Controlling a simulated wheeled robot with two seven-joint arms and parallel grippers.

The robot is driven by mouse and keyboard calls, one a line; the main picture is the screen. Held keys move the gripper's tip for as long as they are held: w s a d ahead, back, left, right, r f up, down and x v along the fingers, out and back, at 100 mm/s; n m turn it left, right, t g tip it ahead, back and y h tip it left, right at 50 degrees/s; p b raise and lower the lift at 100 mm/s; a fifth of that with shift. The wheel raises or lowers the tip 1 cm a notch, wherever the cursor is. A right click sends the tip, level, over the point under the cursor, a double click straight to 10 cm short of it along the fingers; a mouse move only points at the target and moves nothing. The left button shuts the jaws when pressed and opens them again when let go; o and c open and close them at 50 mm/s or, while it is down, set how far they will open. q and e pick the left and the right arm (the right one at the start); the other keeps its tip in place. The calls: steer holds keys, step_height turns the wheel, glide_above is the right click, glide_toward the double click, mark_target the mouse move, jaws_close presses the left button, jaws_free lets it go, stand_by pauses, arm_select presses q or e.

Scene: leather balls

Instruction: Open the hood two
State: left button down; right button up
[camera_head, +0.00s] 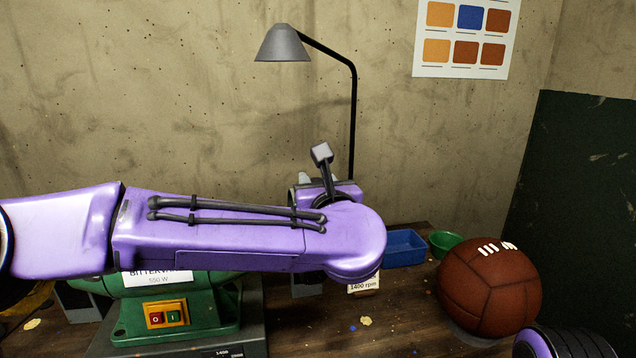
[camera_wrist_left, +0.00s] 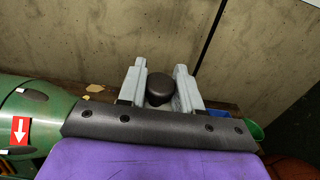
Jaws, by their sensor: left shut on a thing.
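A green bench grinder (camera_head: 215,310) with a red and green switch stands at the lower left of the head view. Its green body (camera_wrist_left: 35,125) with a red arrow label shows at the left of the left wrist view. My left gripper (camera_wrist_left: 160,88) is shut on a dark round knob (camera_wrist_left: 159,90), which sits between its two grey fingers. In the head view my purple left arm crosses in front of the grinder and hides its right side, the hood there and most of the gripper. I cannot tell how far the hood is open. My right gripper is not in view.
A brown leather ball (camera_head: 488,290) rests on the wooden bench (camera_head: 400,315) at the right. A blue tray (camera_head: 404,249) and a green bowl (camera_head: 447,243) stand behind it. A grey lamp (camera_head: 283,45) on a black pole rises behind my arm, before the concrete wall.

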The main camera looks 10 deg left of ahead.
arm_select(q)
steer(key=shift+w+r+p, duration=0.15)
steer(key=shift+r+p, duration=0.15)
steer(key=shift+r, duration=0.1)
steer(key=w+r+g+p, duration=0.1)
steer(key=w+p, duration=0.1)
steer(key=p, duration=0.1)
steer(key=w+a+r+g+h+p, duration=0.1)
steer(key=w+r+g+p, duration=0.1)
steer(key=p, duration=0.1)
steer(key=w+a+r+g+p, duration=0.1)
steer(key=w+g+p, duration=0.1)
steer(key=w+p, duration=0.1)
steer(key=shift+a+r+h+p, duration=0.15)
steer(key=shift+r+h+p, duration=0.2)
steer(key=shift+p, duration=0.25)
steer(key=shift+w+a+f, duration=0.1)
steer(key=shift+w, duration=0.15)
steer(key=shift+w+a+p, duration=0.3)
steer(key=shift+w+p, duration=0.1)
steer(key=shift+w, duration=0.4)
